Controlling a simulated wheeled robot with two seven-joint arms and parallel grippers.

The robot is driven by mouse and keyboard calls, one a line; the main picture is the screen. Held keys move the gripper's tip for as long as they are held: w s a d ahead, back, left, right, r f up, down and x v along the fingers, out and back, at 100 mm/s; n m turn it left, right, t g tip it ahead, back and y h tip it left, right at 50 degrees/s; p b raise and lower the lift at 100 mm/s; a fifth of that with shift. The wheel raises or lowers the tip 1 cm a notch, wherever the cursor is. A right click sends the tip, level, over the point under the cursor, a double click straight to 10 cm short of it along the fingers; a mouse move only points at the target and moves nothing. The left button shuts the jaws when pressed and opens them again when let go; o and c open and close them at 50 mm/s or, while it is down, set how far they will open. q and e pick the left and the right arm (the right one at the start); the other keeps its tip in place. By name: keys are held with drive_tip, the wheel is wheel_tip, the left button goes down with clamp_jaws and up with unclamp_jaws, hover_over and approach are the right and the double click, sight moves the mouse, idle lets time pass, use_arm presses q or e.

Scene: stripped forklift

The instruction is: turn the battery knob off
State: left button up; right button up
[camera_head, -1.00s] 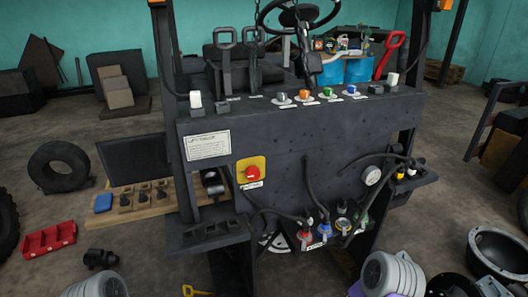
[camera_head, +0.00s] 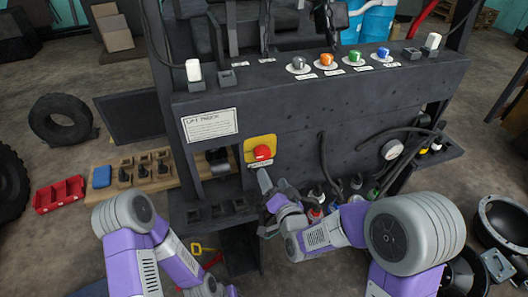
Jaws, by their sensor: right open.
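The battery knob (camera_head: 261,152) is a red knob on a yellow plate (camera_head: 250,144), with a small label below, on the dark front panel of the forklift (camera_head: 310,150). My right gripper (camera_head: 272,184) is open, just below the knob and label, in front of the panel. It looks empty and apart from the knob. One finger points up toward the label. My left arm (camera_head: 140,235) reaches in at the lower left and bends down to the bottom edge; its gripper does not show.
Coloured knobs (camera_head: 327,60) and white-topped switches (camera_head: 193,70) line the ledge above. Black cables (camera_head: 325,160) hang right of my right gripper, with connectors below, partly hidden by my arm. A red tray (camera_head: 60,194) lies on the floor at left.

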sight(263, 156)
drive_tip(key=shift+t, duration=0.4)
drive_tip(key=w+a+r, duration=0.1)
drive_tip(key=w, duration=0.1)
drive_tip(key=w+a, duration=0.1)
drive_tip(key=w, duration=0.2)
drive_tip(key=w+a+r, duration=0.1)
drive_tip(key=w, duration=0.1)
drive_tip(key=shift+w+r+p, duration=0.15)
drive_tip(key=shift+r+p, duration=0.15)
